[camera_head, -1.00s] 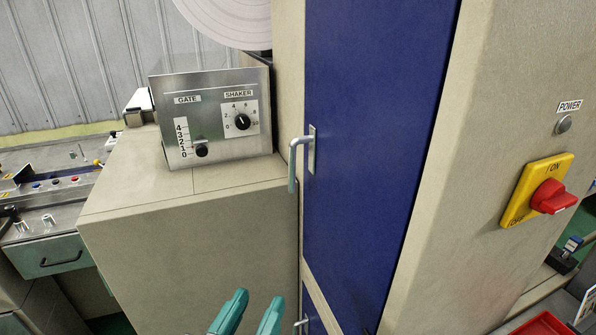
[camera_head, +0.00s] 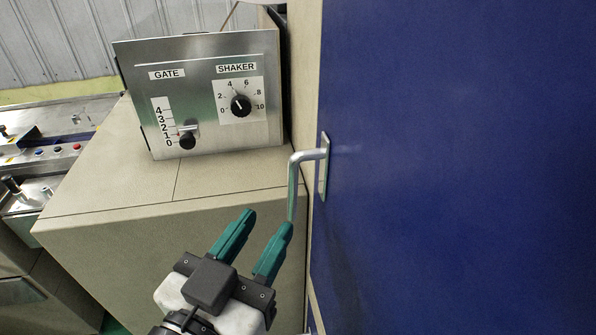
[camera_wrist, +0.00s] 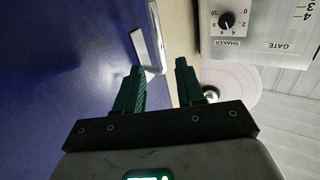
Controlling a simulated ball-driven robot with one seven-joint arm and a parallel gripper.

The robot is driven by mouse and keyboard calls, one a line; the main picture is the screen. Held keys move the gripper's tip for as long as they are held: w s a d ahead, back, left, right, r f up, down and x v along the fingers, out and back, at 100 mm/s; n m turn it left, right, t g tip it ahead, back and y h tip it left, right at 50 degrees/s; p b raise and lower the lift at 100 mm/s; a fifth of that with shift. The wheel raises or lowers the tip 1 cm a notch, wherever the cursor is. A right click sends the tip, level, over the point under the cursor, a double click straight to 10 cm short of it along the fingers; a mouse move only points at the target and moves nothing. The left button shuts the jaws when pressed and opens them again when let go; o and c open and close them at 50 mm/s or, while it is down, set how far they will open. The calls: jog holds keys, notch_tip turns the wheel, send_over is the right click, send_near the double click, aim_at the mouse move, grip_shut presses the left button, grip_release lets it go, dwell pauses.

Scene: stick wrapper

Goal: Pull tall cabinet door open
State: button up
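The tall cabinet door (camera_head: 450,150) is blue and looks shut in the head view; it also fills the left of the wrist view (camera_wrist: 60,70). Its silver bar handle (camera_head: 293,183) stands out from the door's left edge. My gripper (camera_head: 266,220) has two teal fingers spread apart with nothing between them. In the head view it is just below and left of the handle, with the right fingertip near the handle's lower end. In the wrist view the handle (camera_wrist: 155,32) is ahead of the fingertips, nearer the left finger. I cannot tell whether they touch.
A beige cabinet (camera_head: 120,215) stands left of the door. On it is a metal control box (camera_head: 205,95) with GATE and SHAKER controls, close behind my gripper. A machine with a metal top (camera_head: 60,125) is at the far left.

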aim_at(290, 189)
jog(key=p+x, duration=0.2)
jog(key=x, duration=0.7)
jog(key=shift+w+p, duration=0.2)
jog(key=shift+p, duration=0.1)
jog(key=shift+f, duration=0.1)
jog(key=shift+c, duration=0.5)
grip_shut()
